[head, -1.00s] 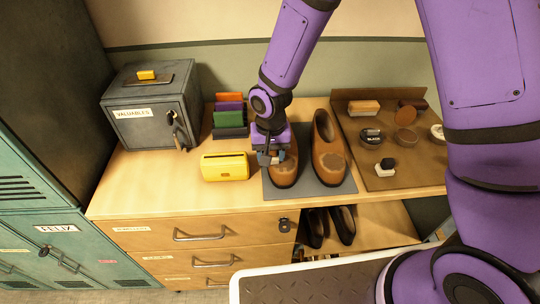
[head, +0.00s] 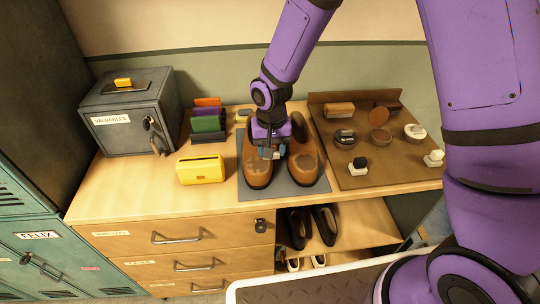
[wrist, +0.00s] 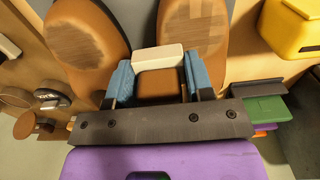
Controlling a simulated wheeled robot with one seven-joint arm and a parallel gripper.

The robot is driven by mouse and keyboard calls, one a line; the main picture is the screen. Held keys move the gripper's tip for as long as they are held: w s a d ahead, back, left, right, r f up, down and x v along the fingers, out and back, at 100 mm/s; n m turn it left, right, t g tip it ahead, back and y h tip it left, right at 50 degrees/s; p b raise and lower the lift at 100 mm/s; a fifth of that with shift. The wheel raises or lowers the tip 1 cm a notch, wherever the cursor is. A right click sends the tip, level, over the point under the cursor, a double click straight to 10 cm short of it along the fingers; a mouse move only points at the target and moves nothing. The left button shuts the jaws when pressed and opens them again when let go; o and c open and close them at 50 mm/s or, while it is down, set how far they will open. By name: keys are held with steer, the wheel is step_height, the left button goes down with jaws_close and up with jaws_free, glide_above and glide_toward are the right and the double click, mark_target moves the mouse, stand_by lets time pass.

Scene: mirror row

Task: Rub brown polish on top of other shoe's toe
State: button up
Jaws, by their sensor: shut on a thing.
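Two brown leather shoes stand side by side on a grey mat (head: 287,188), toes towards me. The left shoe (head: 257,172) has a patchy, streaked mark on its toe, also seen in the wrist view (wrist: 196,28). The right shoe (head: 305,166) has a dull, scuffed patch on its toe, which shows at the left in the wrist view (wrist: 76,38). My gripper (head: 269,152) is above the gap between the shoes. Its blue fingers are shut on a polish applicator with a white block (wrist: 159,57) and a brown part (wrist: 158,84). Contact with a shoe is not clear.
A brown tray (head: 384,178) to the right holds brushes, round tins and small daubers. A yellow box (head: 201,170) and a rack of coloured cards stand left. A grey valuables safe (head: 129,115) is at the far left. Dark shoes sit on the shelf below.

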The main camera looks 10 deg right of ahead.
steer(key=shift+d+r, duration=0.1)
steer(key=shift+r, duration=2.8)
